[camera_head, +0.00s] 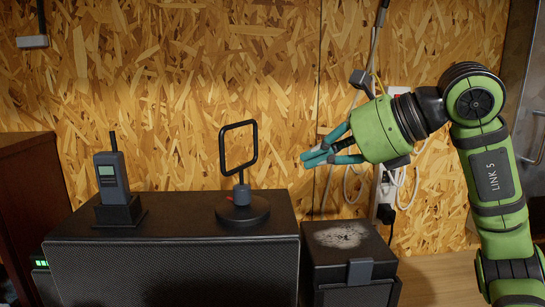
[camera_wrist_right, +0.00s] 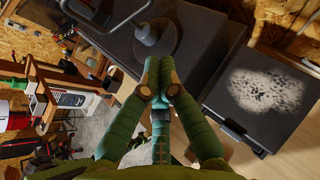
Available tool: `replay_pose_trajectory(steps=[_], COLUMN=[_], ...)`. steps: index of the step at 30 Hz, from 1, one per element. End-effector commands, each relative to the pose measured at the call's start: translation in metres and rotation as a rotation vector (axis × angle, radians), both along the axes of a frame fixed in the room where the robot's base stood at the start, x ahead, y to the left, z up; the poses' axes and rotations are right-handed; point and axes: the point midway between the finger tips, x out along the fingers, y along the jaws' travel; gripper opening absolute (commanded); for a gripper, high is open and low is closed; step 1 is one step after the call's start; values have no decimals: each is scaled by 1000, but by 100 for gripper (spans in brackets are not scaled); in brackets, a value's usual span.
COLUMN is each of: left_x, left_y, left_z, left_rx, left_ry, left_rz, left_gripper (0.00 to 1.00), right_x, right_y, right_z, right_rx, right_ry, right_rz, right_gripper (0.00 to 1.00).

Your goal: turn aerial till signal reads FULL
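The aerial is a black square loop (camera_head: 223,150) on a short grey stem and round black base, standing upright on a black speaker-like cabinet (camera_head: 170,270). Its base (camera_wrist_right: 156,40) also shows at the top of the right wrist view. A dark handheld radio (camera_head: 107,188) with a small pale green screen sits in a cradle left of the aerial; its reading is too small to make out. My right gripper (camera_head: 308,158) is right of the aerial, apart from it, its teal fingers drawn together at the tips and empty. My left gripper is out of view.
A lower black box (camera_head: 345,268) with a whitish dusty patch on top stands right of the cabinet. Green lights (camera_head: 40,263) show at the cabinet's left. White cables (camera_head: 350,185) hang on the chipboard wall behind. The space between aerial and right gripper is clear.

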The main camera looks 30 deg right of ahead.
Motion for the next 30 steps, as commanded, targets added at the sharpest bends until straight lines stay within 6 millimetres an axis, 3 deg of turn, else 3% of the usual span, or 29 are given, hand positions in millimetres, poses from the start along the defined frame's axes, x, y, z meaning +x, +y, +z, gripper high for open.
replay_pose_trajectory(steps=[7,13,30], left_x=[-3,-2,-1], left_y=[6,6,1], left_z=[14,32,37], left_rx=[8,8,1], left_ry=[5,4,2], left_rz=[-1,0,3], left_gripper=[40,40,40], right_x=[40,65,77], right_y=[23,37,42], right_z=[-26,-22,-25], right_rx=[2,3,2], right_ry=[5,2,0], right_rz=[3,4,0], right_gripper=[0,0,0])
